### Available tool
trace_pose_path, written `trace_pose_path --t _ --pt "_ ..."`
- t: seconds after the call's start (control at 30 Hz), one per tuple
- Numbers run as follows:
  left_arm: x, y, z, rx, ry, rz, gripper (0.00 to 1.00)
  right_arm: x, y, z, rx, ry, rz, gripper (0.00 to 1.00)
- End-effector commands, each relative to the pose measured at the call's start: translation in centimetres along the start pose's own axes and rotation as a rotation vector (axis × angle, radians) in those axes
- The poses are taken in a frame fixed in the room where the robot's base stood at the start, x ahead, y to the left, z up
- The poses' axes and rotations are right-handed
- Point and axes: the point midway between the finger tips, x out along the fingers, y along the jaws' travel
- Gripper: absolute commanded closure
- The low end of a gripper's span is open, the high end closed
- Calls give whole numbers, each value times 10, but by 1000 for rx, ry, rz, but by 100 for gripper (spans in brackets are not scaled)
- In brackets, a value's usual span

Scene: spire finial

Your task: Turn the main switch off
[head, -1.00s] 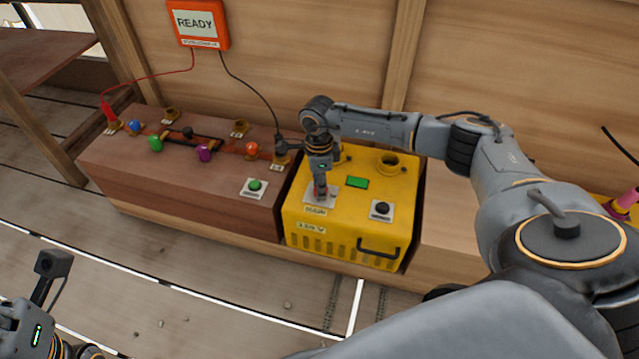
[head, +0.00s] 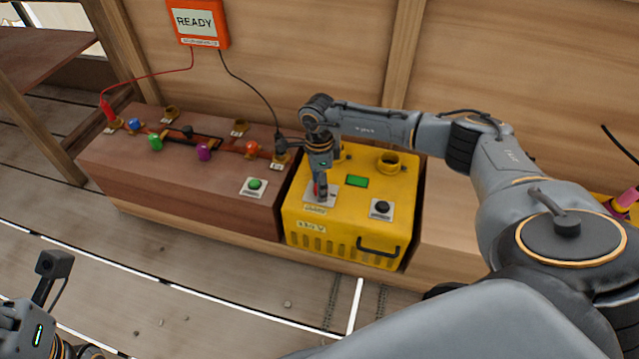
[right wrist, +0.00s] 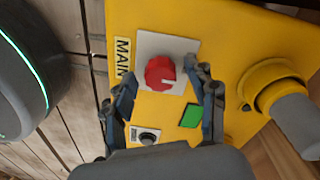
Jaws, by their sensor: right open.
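The main switch is a red round knob with a white mark on a pale plate, on top of the yellow box (head: 300,228). In the right wrist view the red knob (right wrist: 160,73) shows beside the MAIN label (right wrist: 122,60). My right gripper (head: 320,196) points down over the switch, largely covering it in the head view. In the right wrist view its open fingers (right wrist: 166,95) stand on either side of the knob, and I cannot tell if they touch it. My left gripper is at the lower left edge of the head view, its fingers out of sight.
The yellow box also has a green display (head: 357,182), a black button (head: 381,208), a round socket (head: 391,162) and a handle (head: 379,248). Left of it stands a brown bench (head: 180,185) with coloured knobs. An orange READY panel (head: 197,22) hangs on the wall.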

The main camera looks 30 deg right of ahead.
Motion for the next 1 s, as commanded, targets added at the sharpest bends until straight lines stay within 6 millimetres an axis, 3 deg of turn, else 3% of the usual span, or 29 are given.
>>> trace_pose_path --t 0.4,0.6,1.0 --pt "1 0 0 -1 4 -3 60 -79 -1 0 1 -2 -4 43" --pt "1 0 0 -1 4 -3 60 -108 -1 0 0 -1 -2 43" --pt "1 0 -1 -1 4 -3 60 -117 0 0 0 0 0 43"
